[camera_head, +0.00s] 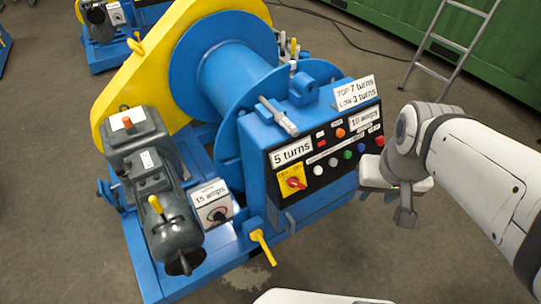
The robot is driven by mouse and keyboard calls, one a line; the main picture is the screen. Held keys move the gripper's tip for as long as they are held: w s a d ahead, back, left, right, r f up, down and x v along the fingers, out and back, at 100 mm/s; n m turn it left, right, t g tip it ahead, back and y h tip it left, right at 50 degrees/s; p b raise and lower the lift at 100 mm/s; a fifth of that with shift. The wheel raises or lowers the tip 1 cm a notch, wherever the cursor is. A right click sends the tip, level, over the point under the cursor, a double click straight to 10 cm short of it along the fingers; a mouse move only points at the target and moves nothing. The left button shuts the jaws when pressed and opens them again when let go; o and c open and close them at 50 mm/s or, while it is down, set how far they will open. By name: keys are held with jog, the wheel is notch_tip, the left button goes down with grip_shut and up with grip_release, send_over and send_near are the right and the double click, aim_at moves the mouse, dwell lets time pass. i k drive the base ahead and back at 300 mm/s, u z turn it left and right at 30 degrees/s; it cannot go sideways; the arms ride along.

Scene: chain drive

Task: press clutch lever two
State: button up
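Several levers show on the blue winch machine, and no label marks which is clutch lever two. A grey lever (279,117) lies tilted on top of the blue control box. A yellow lever (263,248) sticks out low at the front of the base. A small yellow-tipped lever (157,205) is on the dark motor unit (170,215). More small levers (288,47) stand behind the drum's right flange. My gripper (404,215) is right of the control panel, pointing down, apart from all these levers. Its fingers are too unclear to tell open from shut.
The control panel (325,150) carries a red switch on a yellow plate (292,181) and coloured buttons. A yellow chain guard (150,60) stands behind the drum (232,75). A ladder (450,45) leans at a green container (400,22). The floor in front is mostly clear.

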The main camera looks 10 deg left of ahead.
aim_at(257, 236)
jog(key=u, duration=0.35)
jog(key=k, duration=0.5)
jog(key=u, duration=0.45)
jog(key=i, duration=0.5)
jog(key=u, duration=0.65)
jog(key=k, duration=0.55)
jog(key=z, duration=0.45)
jog(key=i, duration=0.5)
